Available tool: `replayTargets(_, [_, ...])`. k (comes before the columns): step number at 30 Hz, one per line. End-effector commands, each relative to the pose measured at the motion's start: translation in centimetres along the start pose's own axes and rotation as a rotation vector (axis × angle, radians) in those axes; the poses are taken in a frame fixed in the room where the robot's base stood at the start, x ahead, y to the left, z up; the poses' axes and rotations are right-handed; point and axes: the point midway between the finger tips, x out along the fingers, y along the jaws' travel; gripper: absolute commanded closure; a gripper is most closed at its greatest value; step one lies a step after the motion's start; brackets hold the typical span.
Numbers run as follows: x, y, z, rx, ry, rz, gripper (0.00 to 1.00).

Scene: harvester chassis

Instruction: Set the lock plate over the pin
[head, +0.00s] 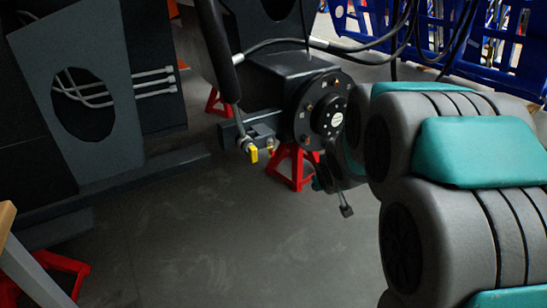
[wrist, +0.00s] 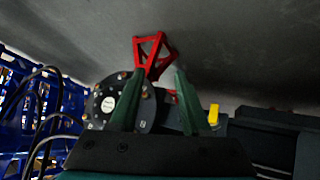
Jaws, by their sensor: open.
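A round dark hub (head: 322,112) with studs and a white label sits at the end of the dark axle housing (head: 290,68). I cannot tell for sure which parts are the lock plate and the pin. In the wrist view my gripper (wrist: 160,78) is open, with nothing seen between its two green fingers. The hub (wrist: 108,104) is partly behind the left finger, and a yellow tab (wrist: 213,114) is right of the fingers. The head view does not clearly show my gripper.
A red stand (head: 292,166) is under the housing; it also shows beyond the fingers in the wrist view (wrist: 152,57). Dark hoses (head: 370,45) run above the hub. Blue crates (head: 500,50) stand at the back right. The grey floor (head: 230,240) is clear at the front.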

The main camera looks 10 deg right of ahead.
Motion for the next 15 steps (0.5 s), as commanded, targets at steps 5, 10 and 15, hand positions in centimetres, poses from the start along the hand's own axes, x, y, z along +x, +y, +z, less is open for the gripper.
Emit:
replayTargets(5, [6.5,-0.7,-3.8,-0.031,0.22,-0.059,0.53])
replayTargets(10, [10.6,-2.4,-7.1,-0.044,0.445,-0.157,0.53])
replayTargets(15, [13.1,-4.7,-8.9,-0.028,0.653,-0.282,0.53])
